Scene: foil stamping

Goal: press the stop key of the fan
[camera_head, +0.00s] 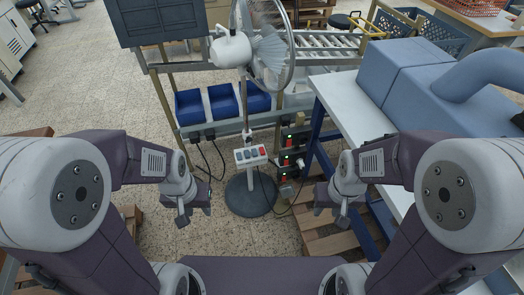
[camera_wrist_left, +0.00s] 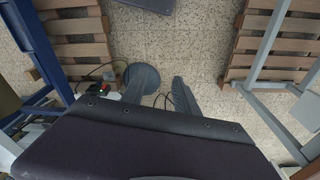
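The pedestal fan stands in front of me, with its white motor housing (camera_head: 230,51) and cage at the top and a round dark base (camera_head: 250,196) on the floor. Its control box (camera_head: 251,156) sits low on the pole and carries a row of grey keys and one red key (camera_head: 262,150) at the right end. Key labels are too small to read. My left gripper (camera_head: 193,212) is open and empty, left of the box and apart from it. The left wrist view shows its two separated fingers (camera_wrist_left: 162,88). My right gripper (camera_head: 331,211) is open and empty, right of the box.
Blue bins (camera_head: 222,101) sit on a frame behind the fan. Black electrical boxes with red and green lights (camera_head: 288,160) stand just right of the control box, with cables around. A white-topped table (camera_head: 350,112) with blue machinery is at right. Wooden pallets (camera_head: 335,243) lie low.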

